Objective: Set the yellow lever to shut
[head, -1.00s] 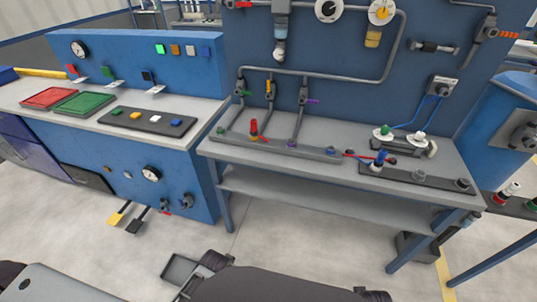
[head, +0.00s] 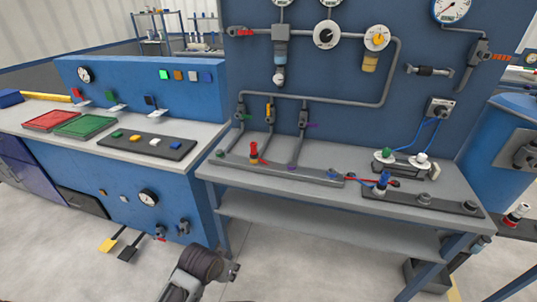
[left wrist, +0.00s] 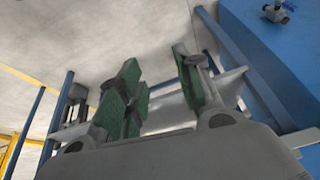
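The yellow lever (head: 269,110) is on the middle one of three short vertical pipes on the blue panel above the workbench. Its handle looks upright, along the pipe. Part of my left arm shows at the bottom of the head view, low in front of the bench and well away from the lever. In the left wrist view my left gripper (left wrist: 160,85) has its green-padded fingers apart with nothing between them. My right gripper is not visible.
The grey workbench (head: 440,178) carries a rail with a red-topped fitting (head: 254,151) below the levers. A black base with a blue-topped fitting (head: 382,182) is to the right. A blue console (head: 140,75) stands left.

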